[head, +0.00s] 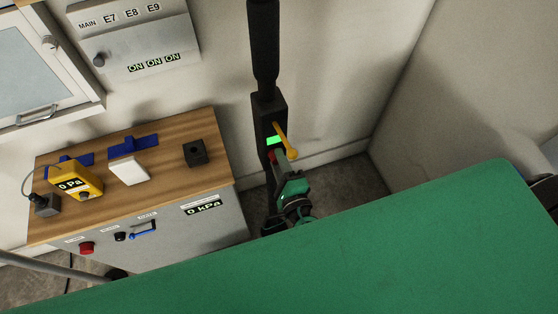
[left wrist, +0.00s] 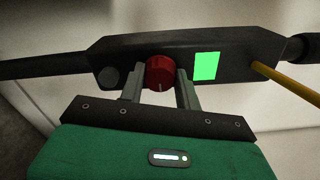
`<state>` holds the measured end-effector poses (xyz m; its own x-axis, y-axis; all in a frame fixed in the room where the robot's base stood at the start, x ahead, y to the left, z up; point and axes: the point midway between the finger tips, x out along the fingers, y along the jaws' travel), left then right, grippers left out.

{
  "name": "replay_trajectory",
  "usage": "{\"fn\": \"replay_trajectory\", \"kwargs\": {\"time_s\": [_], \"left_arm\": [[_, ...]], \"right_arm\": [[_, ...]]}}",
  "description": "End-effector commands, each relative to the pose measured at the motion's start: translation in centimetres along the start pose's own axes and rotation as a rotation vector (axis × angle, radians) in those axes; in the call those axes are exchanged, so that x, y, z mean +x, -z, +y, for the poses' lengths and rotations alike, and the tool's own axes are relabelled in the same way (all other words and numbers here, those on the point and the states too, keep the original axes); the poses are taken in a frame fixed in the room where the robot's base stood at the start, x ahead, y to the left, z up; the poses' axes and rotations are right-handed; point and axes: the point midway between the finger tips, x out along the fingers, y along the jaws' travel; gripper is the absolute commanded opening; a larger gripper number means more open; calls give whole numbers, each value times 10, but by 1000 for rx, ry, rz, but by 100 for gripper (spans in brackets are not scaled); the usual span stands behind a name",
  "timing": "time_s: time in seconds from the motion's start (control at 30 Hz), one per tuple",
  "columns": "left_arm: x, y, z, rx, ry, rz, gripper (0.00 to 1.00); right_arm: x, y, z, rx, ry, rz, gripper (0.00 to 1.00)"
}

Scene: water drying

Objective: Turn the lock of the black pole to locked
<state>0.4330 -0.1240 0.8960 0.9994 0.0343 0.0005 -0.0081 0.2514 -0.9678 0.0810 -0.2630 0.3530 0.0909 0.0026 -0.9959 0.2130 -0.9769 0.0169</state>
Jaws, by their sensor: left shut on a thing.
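The black pole (head: 263,55) stands upright near the wall, with a black box (head: 262,107) on it. The box carries a green lit panel (head: 274,140), a yellow lever (head: 285,141) and a red knob (head: 272,156). In the left wrist view the red knob (left wrist: 160,72) sits between the fingers, beside the green panel (left wrist: 206,66); the yellow lever (left wrist: 288,78) is at the right. My left gripper (left wrist: 164,82) is shut on the red knob; in the head view it (head: 277,162) reaches the box from below. My right gripper is not in view.
A wooden-topped cabinet (head: 220,165) stands left of the pole, bearing a yellow gauge (head: 75,180), a white block (head: 129,170) and a black block (head: 195,153). A grey switch panel (head: 150,65) hangs on the wall. My green body covers the lower front.

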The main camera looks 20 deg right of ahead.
Motion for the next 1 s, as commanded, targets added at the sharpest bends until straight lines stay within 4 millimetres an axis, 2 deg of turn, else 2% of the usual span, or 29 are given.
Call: {"fn": "replay_trajectory", "kwargs": {"time_s": [0.53, 0.57, 0.63, 0.67, 1.0], "left_arm": [[0, 1, 0, 23, 0, 2, 11], [0, 1, 0, 23, 0, 2, 39], [0, 1, 0, 23, 0, 2, 53], [0, 1, 0, 23, 0, 2, 55], [-4, 1, 1, 23, -1, 2, 55]], "right_arm": [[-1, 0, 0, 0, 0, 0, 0], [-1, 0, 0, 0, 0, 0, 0], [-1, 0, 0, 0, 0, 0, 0], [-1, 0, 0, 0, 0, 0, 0], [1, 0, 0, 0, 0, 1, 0]]}}
